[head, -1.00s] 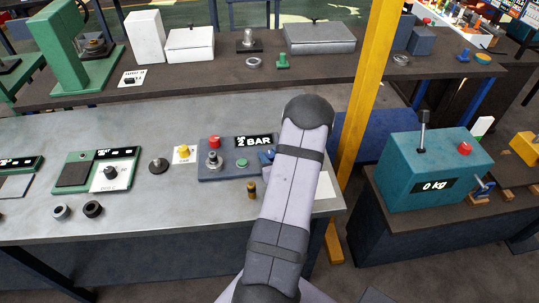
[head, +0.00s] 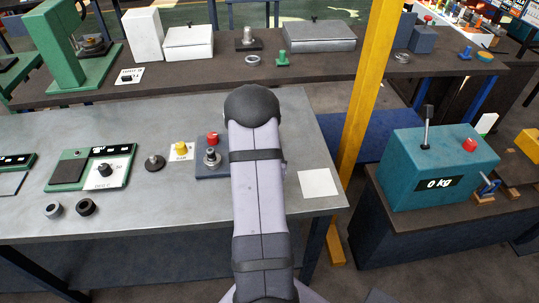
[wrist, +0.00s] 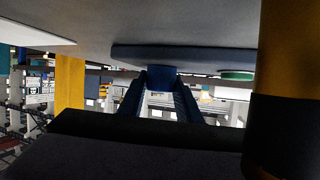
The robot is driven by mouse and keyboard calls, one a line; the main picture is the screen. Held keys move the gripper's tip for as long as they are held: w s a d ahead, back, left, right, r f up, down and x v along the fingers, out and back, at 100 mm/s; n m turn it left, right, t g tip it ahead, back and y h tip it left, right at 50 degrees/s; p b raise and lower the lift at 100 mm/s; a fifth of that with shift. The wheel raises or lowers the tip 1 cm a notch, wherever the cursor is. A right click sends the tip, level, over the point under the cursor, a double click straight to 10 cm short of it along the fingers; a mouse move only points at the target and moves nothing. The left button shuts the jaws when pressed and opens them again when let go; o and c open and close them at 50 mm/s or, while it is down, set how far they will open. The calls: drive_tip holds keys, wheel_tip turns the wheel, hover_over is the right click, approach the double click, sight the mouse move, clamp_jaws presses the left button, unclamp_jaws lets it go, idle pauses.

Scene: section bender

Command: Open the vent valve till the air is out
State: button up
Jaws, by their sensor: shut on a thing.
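The blue-grey panel (head: 203,173) lies on the near bench in the head view, with a red button (head: 212,139) and a metal knob (head: 211,157). My arm hides the rest of it, including its pressure display. In the wrist view the panel's edge (wrist: 185,58) shows at the top, with a green button (wrist: 237,75). My gripper (wrist: 160,90) is shut on a blue knob (wrist: 162,76) at the panel, apparently the vent valve. How far it is turned cannot be told. In the head view my arm covers the gripper.
A brass-and-black post (wrist: 288,50) looms close at the right of the wrist view. A yellow knob (head: 180,147) and a dark round knob (head: 154,162) are left of the panel. A white sheet (head: 318,183) lies right of my arm. A yellow pillar (head: 368,90) stands behind the bench's right end.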

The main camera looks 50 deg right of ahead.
drive_tip(key=m+g+h, duration=0.1)
drive_tip(key=m+g, duration=0.2)
drive_tip(key=shift+w, duration=0.15)
drive_tip(key=shift+r+m+g+h+p, duration=0.1)
drive_tip(key=shift+m+g+h+p, duration=0.3)
drive_tip(key=shift+m+g, duration=1.2)
drive_tip(key=shift+g, duration=0.3)
drive_tip(key=o, duration=1)
drive_tip(key=shift+s, duration=0.2)
drive_tip(key=shift+b+v, duration=0.85)
drive_tip(key=shift+v, duration=2.8)
